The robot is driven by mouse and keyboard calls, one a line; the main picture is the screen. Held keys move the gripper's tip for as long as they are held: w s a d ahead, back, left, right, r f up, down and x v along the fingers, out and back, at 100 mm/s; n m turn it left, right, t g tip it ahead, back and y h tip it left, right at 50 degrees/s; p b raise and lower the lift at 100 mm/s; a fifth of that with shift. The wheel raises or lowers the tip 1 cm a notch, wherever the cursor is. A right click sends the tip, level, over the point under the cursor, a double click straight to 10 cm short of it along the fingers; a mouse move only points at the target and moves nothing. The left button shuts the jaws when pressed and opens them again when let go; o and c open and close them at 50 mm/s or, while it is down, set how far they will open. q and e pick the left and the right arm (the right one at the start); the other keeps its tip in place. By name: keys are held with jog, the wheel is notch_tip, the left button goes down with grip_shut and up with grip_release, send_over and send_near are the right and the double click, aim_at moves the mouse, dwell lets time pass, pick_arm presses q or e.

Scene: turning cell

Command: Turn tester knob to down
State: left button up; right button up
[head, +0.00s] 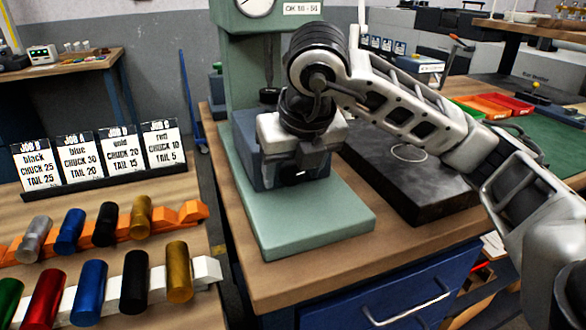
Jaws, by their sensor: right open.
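The tester is a pale green machine (240,35) with a dial gauge (256,5) at its top and a label reading roughly "OK 10 - 50". Its flat green base (318,222) rests on the wooden bench. A blue-grey block (246,140) stands on that base. My right gripper (299,176) points down in front of the block, close to it; I cannot tell whether they touch. It is open, with nothing visibly held. The tester knob cannot be made out; my gripper and arm cover part of the tester. My left gripper is out of view.
A dark flat plate (400,190) lies right of the tester, partly under my right arm. Red and orange trays (500,103) sit at far right.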

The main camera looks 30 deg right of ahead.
jog(key=c, duration=0.9)
jog(key=shift+r, duration=0.1)
